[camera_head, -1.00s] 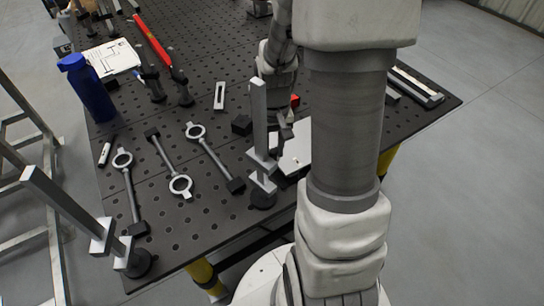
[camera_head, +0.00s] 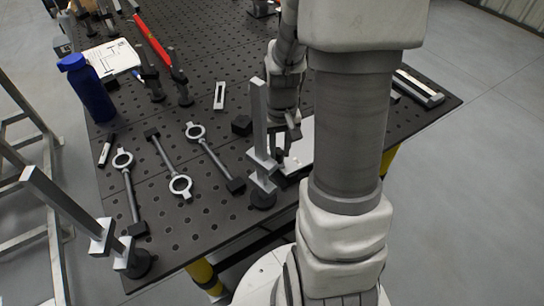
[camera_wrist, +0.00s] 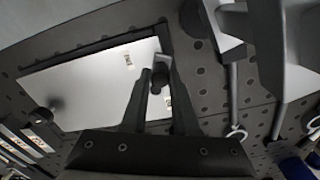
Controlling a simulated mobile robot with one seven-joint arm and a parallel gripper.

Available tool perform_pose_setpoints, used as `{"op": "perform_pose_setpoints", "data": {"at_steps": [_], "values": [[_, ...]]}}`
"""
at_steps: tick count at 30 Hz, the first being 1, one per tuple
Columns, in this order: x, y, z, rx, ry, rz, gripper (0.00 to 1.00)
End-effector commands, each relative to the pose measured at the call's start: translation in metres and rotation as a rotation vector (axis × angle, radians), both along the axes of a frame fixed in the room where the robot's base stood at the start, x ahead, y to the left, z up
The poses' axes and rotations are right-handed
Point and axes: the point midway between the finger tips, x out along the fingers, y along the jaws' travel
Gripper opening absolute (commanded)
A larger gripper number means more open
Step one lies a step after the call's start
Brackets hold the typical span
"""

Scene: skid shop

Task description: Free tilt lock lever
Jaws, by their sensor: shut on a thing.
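A pale tilt plate (camera_head: 299,150) in a dark frame lies near the table's front edge, partly hidden by my arm. In the wrist view the plate (camera_wrist: 95,85) fills the left and middle, with small labels on it. A short dark lever end (camera_wrist: 160,78) sits at the plate's right part. My gripper (camera_wrist: 160,70) is shut on this lever, one finger on each side. In the head view my gripper (camera_head: 286,137) is low over the plate, and the lever cannot be made out there. A dark round knob (camera_wrist: 42,114) shows at the plate's left.
An upright grey clamp post (camera_head: 259,120) stands just left of my gripper. Several ring-ended rods (camera_head: 180,165) lie on the perforated table (camera_head: 165,215). Pale bars (camera_head: 418,88) lie at the right edge.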

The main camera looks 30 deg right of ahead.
Motion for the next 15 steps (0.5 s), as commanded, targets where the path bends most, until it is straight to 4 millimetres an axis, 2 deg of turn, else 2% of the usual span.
{"op": "perform_pose_setpoints", "data": {"at_steps": [15], "values": [[-0.0026,-0.0087,-0.0005,-0.001,0.0,-0.002,0.08]]}}
